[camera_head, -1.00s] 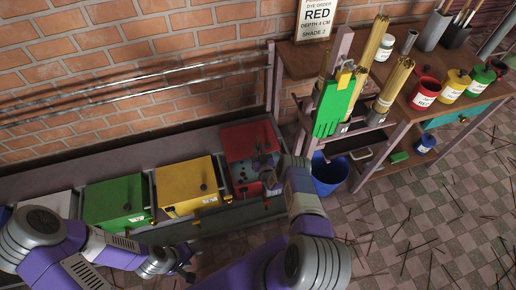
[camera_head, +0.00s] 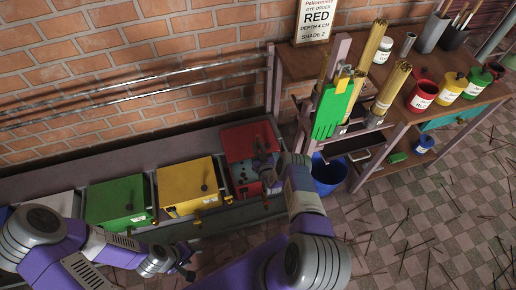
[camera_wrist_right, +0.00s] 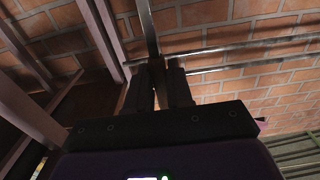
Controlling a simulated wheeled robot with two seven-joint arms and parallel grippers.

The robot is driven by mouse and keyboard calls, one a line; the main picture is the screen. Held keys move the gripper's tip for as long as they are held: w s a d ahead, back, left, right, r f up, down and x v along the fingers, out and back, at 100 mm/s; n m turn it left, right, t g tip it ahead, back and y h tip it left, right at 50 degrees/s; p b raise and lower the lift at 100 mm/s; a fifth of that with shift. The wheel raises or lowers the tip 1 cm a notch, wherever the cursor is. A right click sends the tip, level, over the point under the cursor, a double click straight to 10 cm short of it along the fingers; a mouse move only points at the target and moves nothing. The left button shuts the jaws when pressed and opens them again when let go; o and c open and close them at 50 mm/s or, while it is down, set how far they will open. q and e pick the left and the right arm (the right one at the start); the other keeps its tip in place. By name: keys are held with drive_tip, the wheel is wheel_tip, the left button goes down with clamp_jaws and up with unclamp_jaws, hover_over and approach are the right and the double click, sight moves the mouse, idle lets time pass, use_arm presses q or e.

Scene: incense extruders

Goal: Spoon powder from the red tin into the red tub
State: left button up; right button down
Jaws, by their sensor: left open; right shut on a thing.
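The red tub (camera_head: 240,136) is the right-most of the row of coloured tubs along the wall. My right gripper (camera_head: 263,152) is over its right side, and the wrist hides part of it. In the right wrist view my right gripper (camera_wrist_right: 158,72) is shut on a thin, long thing (camera_wrist_right: 148,30) pointing up and away; I cannot tell surely that it is a spoon. No powder can be made out. The red tin (camera_head: 422,96), labelled, stands on the wooden table at right, apart from both grippers. My left gripper (camera_head: 184,271) is open and empty, low in front of the tubs.
Yellow (camera_head: 184,180) and green (camera_head: 116,197) tubs stand left of the red one. A blue bucket (camera_head: 329,175) is on the floor beside the table. Yellow (camera_head: 453,86) and green tins stand beside the red tin.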

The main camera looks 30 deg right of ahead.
wheel_tip(320, 180, up, 14)
drive_tip(key=p, duration=1.1)
